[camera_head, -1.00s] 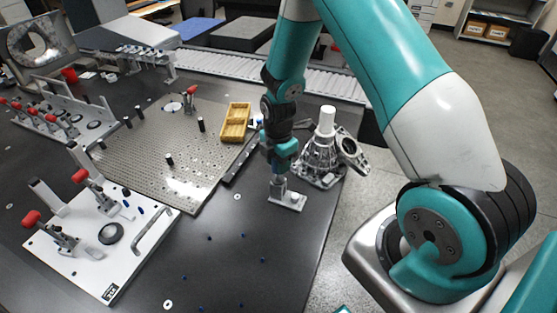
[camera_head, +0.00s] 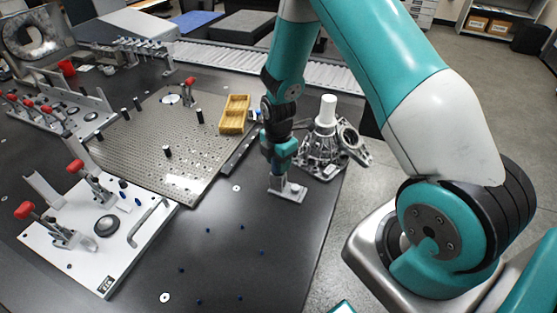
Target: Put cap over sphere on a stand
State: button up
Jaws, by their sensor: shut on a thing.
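My gripper (camera_head: 280,173) points straight down over the table, near its right edge. It is shut on a small grey piece that looks like the cap, mostly hidden by the fingers. Directly below is the stand, a light grey rectangular plate (camera_head: 294,194) lying flat on the dark table. The sphere cannot be made out; the gripper and the held piece cover the spot above the plate. The gap between the held piece and the stand is too small to tell, so I cannot say whether they touch.
A grey metal housing with a white cylinder (camera_head: 327,110) stands close behind and to the right. A perforated plate (camera_head: 150,150) and a yellow tray (camera_head: 234,114) lie to the left. A white fixture board (camera_head: 125,250) with red-handled clamps is at front left. The table in front is mostly clear.

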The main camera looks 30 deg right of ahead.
jog(key=shift+f, duration=0.2)
dwell(0.5)
jog(key=o, duration=1)
notch_tip(320, 180, up, 18)
jog(key=shift+f+b, duration=0.25)
jog(key=shift+b, duration=0.25)
